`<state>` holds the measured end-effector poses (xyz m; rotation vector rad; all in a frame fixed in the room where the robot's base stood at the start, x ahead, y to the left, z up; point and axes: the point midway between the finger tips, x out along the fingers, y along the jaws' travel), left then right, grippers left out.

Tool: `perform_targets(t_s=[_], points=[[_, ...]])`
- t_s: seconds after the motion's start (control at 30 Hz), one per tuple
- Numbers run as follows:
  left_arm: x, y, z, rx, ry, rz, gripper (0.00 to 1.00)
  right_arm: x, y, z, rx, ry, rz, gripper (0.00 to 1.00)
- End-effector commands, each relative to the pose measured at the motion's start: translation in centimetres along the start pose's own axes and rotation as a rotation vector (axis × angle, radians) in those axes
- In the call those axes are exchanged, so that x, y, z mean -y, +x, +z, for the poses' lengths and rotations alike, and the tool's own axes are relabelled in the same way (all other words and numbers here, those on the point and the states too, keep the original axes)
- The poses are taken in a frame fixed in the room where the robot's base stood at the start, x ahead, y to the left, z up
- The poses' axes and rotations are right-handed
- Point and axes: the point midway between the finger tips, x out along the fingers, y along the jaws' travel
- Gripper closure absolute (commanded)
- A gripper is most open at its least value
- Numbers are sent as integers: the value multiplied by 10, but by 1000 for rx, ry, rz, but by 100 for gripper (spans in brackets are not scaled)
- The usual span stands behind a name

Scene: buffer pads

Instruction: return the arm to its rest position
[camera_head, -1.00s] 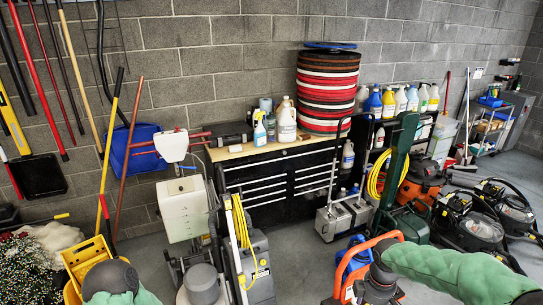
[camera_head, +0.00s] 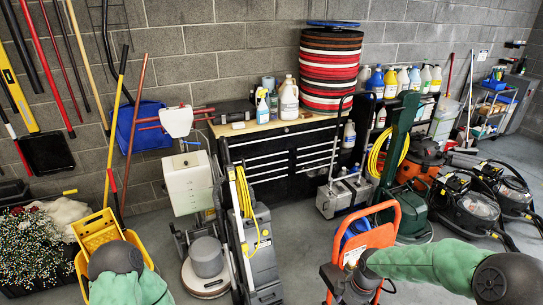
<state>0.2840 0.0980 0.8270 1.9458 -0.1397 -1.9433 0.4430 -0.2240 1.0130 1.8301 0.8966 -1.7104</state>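A tall stack of round buffer pads (camera_head: 331,72) in red, black, brown and white layers stands on the workbench by the wall, with a thin blue disc on top. My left arm shows at the bottom left as a dark rounded joint and green sleeve; its gripper is out of view. My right arm reaches in from the lower right, with a dark joint and a green sleeve. Its dark far end (camera_head: 352,284) overlaps an orange-framed cart, and I cannot make out fingers or whether it holds anything. Both arms are well apart from the pads.
The black-drawered workbench (camera_head: 275,160) also bears white jugs (camera_head: 289,100) and a spray bottle. Floor machines (camera_head: 255,250), the orange cart (camera_head: 385,225), a green machine (camera_head: 402,150) and black vacuums (camera_head: 465,210) crowd the floor. A yellow bucket (camera_head: 95,230) is at left, near my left arm.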

Motion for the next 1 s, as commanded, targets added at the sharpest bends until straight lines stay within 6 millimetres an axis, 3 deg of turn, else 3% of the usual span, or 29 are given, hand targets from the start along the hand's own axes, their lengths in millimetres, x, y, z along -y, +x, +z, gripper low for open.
perform_targets(t_s=[0.03, 0.17, 0.4, 0.6, 0.8, 1.0], points=[[3, 8, 0, 0, 0, 0, 60, 8, 23, 0, -9, 30, -20, 36], [8, 21, -1, -1, 0, 0, 60, 31, 76, -4, -48, 150, -66, 36], [20, 55, -2, -1, 0, 0, 60, 97, 193, 3, -102, 508, -164, 36], [28, 79, -3, -1, 0, 0, 60, 146, 263, 25, -103, 810, -200, 36], [32, 90, -4, -1, 0, 0, 60, 171, 293, 43, -95, 990, -196, 36], [32, 91, -4, -1, 0, 0, 60, 176, 297, 47, -95, 1030, -192, 36]])
